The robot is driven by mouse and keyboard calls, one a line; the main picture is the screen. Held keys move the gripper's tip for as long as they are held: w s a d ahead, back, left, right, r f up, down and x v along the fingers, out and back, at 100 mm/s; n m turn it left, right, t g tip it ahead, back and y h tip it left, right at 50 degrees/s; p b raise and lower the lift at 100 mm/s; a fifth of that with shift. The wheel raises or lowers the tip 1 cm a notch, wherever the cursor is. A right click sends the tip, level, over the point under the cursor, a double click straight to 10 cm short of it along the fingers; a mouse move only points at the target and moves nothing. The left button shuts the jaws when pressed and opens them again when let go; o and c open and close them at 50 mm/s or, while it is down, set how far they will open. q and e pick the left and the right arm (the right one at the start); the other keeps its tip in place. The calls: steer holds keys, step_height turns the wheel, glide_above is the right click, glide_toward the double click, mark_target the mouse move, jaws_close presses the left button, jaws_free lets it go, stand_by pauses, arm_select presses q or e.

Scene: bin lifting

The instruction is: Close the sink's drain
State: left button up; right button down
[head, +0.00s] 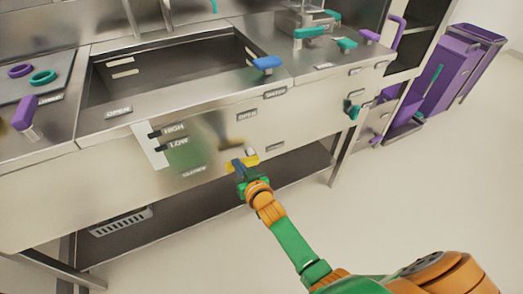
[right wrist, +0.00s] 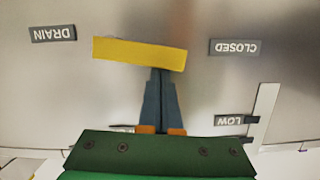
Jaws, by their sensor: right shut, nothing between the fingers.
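The sink (head: 200,62) is a steel basin set in the counter. Its drain lever is a yellow bar (head: 249,161) low on the front panel, between the CLOSED label (head: 194,172) and the DRAIN label (head: 275,147). In the right wrist view the yellow bar (right wrist: 138,53) spans the middle, with DRAIN (right wrist: 52,34) left and CLOSED (right wrist: 236,47) right, upside down. My right gripper (head: 239,164) is shut and empty, its fingertips (right wrist: 160,72) at the bar's edge; I cannot tell if they touch. The drain opening is hidden. My left gripper is out of view.
A blue handle (head: 267,63) stands on the sink's right rim. A HIGH/LOW slot plate (head: 153,146) is on the panel to the left. Purple bins (head: 440,85) stand at the right. Floor (head: 400,175) in front is clear.

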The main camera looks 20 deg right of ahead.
steer(key=shift+a+f, duration=0.1)
steer(key=shift+f, duration=0.4)
stand_by(0.4)
steer(key=s+r+p, duration=0.6)
steer(key=s, duration=0.3)
steer(key=shift+s+r, duration=0.25)
steer(key=shift+s, duration=0.15)
